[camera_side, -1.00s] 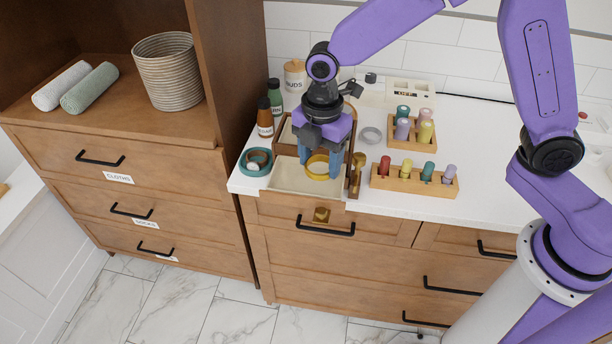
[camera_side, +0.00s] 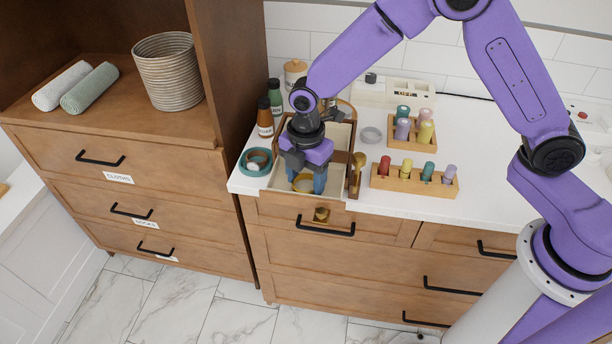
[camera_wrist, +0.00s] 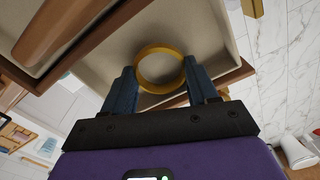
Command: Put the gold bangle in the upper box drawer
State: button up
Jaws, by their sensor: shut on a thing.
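The gold bangle (camera_side: 302,184) is held between the two blue fingers of my gripper (camera_side: 305,186). In the wrist view the bangle (camera_wrist: 142,72) shows as a full ring between the fingertips (camera_wrist: 161,82). My gripper is shut on it, over the cream interior of the open box drawer (camera_side: 335,188). The drawer's interior (camera_wrist: 205,28) and brown rim also show in the wrist view. The drawer extends toward the counter's front edge, with a brass knob (camera_side: 321,214) at its front. I cannot tell whether the bangle touches the drawer floor. The fingers partly hide it in the side view.
Close right is a brass-coloured upright item (camera_side: 357,172), then a wooden rack of coloured rolls (camera_side: 413,180). A clear ring (camera_side: 371,135) lies behind.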

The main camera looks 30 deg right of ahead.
aim_at(307, 189)
jog(key=shift+f, duration=0.15)
jog(key=o, duration=0.8)
jog(key=shift+c, duration=0.2)
notch_tip(307, 189, up, 12)
jog(key=shift+r, duration=0.2)
jog(key=s+d+m, duration=0.3)
jog(key=s+d, duration=0.3)
jog(key=s, duration=0.3)
jog(key=s+d+r+m, duration=0.1)
jog(key=s+d+m, duration=0.2)
jog(key=s+d, duration=0.3)
jog(key=s+d+m, duration=0.3)
jog(key=s+d, duration=0.3)
jog(key=s, duration=0.5)
jog(key=shift+s+r+m, duration=0.15)
jog(key=shift+s+m, duration=0.25)
